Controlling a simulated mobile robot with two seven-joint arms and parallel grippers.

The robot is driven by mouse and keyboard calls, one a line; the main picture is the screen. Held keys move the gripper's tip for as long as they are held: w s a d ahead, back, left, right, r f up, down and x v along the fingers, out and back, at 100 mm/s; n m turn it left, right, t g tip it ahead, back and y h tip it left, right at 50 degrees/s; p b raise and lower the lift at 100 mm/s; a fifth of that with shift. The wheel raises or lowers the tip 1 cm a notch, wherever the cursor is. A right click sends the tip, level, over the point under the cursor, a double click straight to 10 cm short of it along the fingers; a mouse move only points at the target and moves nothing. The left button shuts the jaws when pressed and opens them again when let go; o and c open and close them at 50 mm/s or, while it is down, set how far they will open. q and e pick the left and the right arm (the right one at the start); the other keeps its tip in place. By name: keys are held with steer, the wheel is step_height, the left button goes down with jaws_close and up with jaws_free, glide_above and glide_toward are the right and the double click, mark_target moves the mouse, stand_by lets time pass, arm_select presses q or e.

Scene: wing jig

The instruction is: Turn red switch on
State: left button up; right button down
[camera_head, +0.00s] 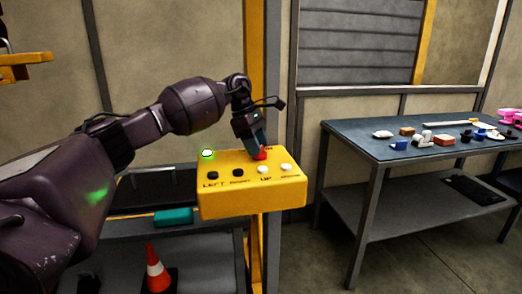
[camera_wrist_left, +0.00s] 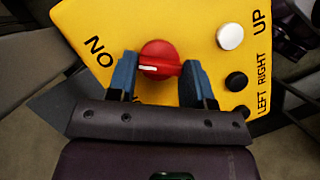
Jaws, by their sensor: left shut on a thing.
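The red switch (camera_head: 262,153) is a round knob on top of the yellow control box (camera_head: 250,207). In the left wrist view the red switch (camera_wrist_left: 158,52) shows a raised grip bar with a white mark pointing to the left of the picture. The ON label (camera_wrist_left: 100,51) is to the upper left of the knob. My left gripper (camera_head: 259,148) reaches down onto the switch from above. In the wrist view its blue fingers (camera_wrist_left: 158,80) stand on both sides of the knob, shut on its bar. My right gripper is not in view.
Black buttons (camera_head: 226,173) and white buttons (camera_head: 274,169) line the box's front. A green lamp (camera_head: 208,154) glows at its back left. A table (camera_head: 350,130) with several small parts stands at the right. A traffic cone (camera_head: 156,270) is below left.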

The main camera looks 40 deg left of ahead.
arm_select(q)
steer(key=shift+w+f+m+b, duration=0.1)
steer(key=shift+f+m+b, duration=0.1)
steer(key=shift+m+b, duration=0.3)
steer(key=shift+r+m+g, duration=0.15)
steer(key=shift+m+g, duration=0.25)
steer(key=shift+r, duration=0.15)
steer(key=o, duration=0.9)
steer(key=v, duration=1)
steer(key=shift+a+r, duration=0.2)
steer(key=shift+r, duration=0.1)
